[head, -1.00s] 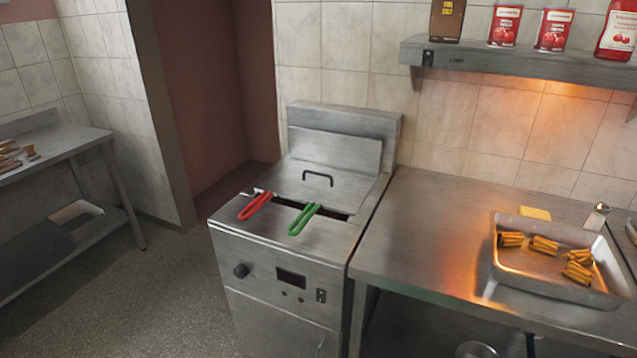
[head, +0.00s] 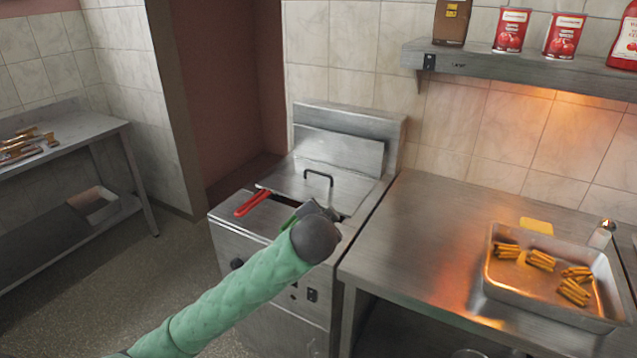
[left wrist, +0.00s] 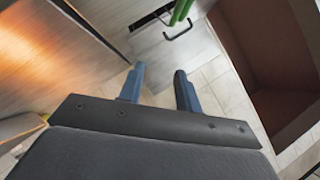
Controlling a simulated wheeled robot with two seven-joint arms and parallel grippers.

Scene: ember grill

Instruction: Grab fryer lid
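The fryer lid (head: 345,182) is a flat metal sheet with a dark bar handle (head: 318,173), lying over the back part of the fryer (head: 240,228). The handle also shows near the top of the left wrist view (left wrist: 180,32). My left gripper (head: 318,210), on a green-sleeved arm, is in front of the lid and apart from its handle. In the left wrist view its two blue fingers (left wrist: 159,72) are parted with nothing between them. The arm hides part of the fryer front and most of the green basket handle (left wrist: 181,10). My right gripper is out of view.
A red basket handle (head: 252,203) sticks out at the fryer's front left. A steel counter (head: 410,240) adjoins on the right, holding a tray (head: 545,312) of fries. A shelf (head: 520,65) with cans hangs above. Another table (head: 80,145) stands far left.

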